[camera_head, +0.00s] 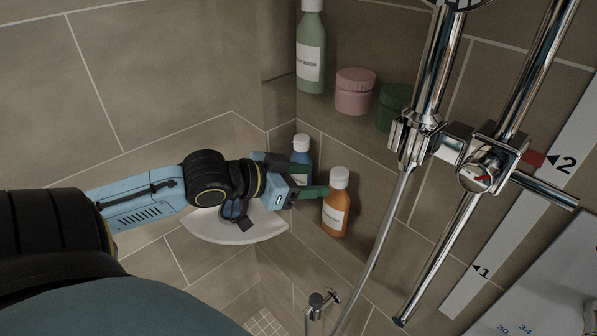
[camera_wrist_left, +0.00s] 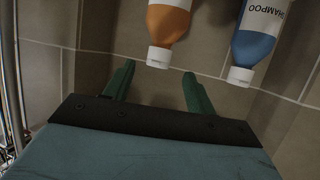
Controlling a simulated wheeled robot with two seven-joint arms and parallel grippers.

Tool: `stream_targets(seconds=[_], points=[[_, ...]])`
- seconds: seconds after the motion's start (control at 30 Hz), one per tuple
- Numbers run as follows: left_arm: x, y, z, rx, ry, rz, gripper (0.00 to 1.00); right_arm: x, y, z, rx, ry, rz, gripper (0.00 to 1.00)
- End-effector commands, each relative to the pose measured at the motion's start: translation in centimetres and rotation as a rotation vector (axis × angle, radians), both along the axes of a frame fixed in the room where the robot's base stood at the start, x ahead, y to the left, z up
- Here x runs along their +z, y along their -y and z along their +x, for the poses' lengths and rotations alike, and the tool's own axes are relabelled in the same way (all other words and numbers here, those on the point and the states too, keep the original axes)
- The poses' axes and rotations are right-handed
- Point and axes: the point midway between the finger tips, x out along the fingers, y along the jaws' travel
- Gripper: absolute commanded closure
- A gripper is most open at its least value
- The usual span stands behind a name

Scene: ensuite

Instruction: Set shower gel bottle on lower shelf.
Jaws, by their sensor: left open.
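An orange bottle with a white cap and white label (camera_head: 335,212) is at the right of my left gripper (camera_head: 313,180) in the head view; its label is too small to read. In the left wrist view the orange bottle (camera_wrist_left: 170,22) appears cap-down, its cap just beyond and between the open green fingertips (camera_wrist_left: 160,72), not gripped. A blue bottle (camera_head: 301,152), labelled shampoo in the left wrist view (camera_wrist_left: 262,30), stands behind the gripper. The white corner shelf (camera_head: 235,230) lies below my wrist, partly hidden by it. I cannot tell what the orange bottle rests on.
Higher up in the corner are a green bottle (camera_head: 311,55), a pink jar (camera_head: 354,92) and a green jar (camera_head: 394,106). A chrome shower rail (camera_head: 430,75) and a mixer knob (camera_head: 480,172) stand at the right. A small tap fitting (camera_head: 318,300) sits low down.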

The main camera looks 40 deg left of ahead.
Motion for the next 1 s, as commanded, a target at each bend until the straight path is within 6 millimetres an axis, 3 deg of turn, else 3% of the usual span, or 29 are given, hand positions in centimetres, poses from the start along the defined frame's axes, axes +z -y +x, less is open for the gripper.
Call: stream_targets(seconds=[0.23, 0.53, 0.67, 0.77, 0.87, 1.0], points=[[0.6, -0.4, -1.4, -0.001, -0.001, 0.001, 0.44, 0.1, 0.0, 0.0, 0.000, -0.001, 0.000, 0.00], [0.7, -0.6, -1.7, 0.001, 0.000, 0.001, 0.44, 0.1, 0.0, 0.0, 0.000, -0.001, 0.000, 0.00], [-1.2, -2.3, -1.1, 0.056, -0.004, -0.004, 0.44, 0.1, 0.0, 0.0, 0.000, -0.001, 0.000, 0.00], [-5.8, -5.2, -0.5, 0.158, -0.020, -0.003, 0.44, 0.1, 0.0, -0.1, 0.000, -0.001, 0.000, 0.00], [-13.3, -7.3, -0.7, 0.264, -0.069, 0.010, 0.44, 0.1, 0.0, -0.1, 0.000, -0.001, 0.000, 0.00], [-24.5, -7.2, -2.7, 0.341, -0.192, 0.055, 0.44, 0.1, 0.0, -0.1, 0.000, -0.001, 0.000, 0.00]])
